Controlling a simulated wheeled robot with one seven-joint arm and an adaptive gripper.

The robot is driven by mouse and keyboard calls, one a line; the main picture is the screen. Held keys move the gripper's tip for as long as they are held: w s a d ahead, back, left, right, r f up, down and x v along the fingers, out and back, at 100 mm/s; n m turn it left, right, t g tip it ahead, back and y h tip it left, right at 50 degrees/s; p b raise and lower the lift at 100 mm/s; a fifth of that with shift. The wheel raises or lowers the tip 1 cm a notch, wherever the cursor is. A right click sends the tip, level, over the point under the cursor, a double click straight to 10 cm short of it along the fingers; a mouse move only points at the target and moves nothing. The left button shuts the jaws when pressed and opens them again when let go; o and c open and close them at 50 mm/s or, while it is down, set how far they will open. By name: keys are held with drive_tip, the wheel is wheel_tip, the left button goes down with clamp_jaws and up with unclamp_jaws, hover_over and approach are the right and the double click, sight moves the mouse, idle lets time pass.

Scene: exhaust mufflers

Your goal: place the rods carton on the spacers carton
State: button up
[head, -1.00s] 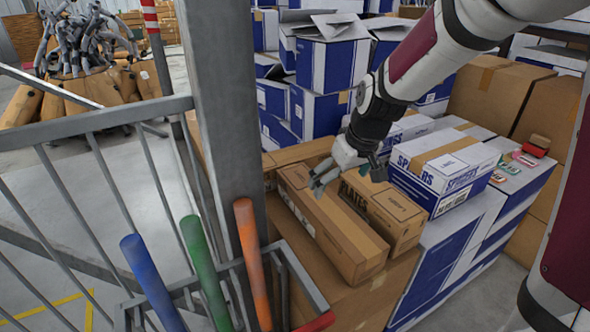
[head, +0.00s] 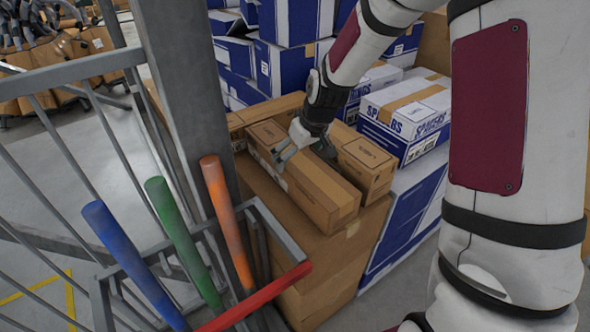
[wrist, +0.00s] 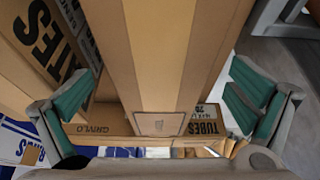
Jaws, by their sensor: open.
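A long brown carton (head: 300,180) lies on a larger brown box; its name is not readable, so I cannot confirm it is the rods carton. My gripper (head: 290,150) is over its far part. In the wrist view my gripper (wrist: 160,85) is open, with one green-padded finger on each side of this carton (wrist: 160,60); whether they touch it I cannot tell. The blue and white spacers carton (head: 405,115) sits to the right on a blue and white stack, its top clear.
A plates carton (head: 367,170) lies close along the right side of the long carton. A tubes carton (wrist: 207,119) shows beyond it in the wrist view. A grey post (head: 185,110), railing and rack with coloured tubes (head: 175,240) stand at the left.

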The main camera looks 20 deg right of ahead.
drive_tip(key=b+x, duration=0.1)
drive_tip(key=x, duration=0.3)
drive_tip(key=shift+w+f, duration=0.1)
drive_tip(key=shift+f, duration=0.15)
drive_tip(key=shift+r, duration=0.1)
drive_tip(key=c, duration=1.9)
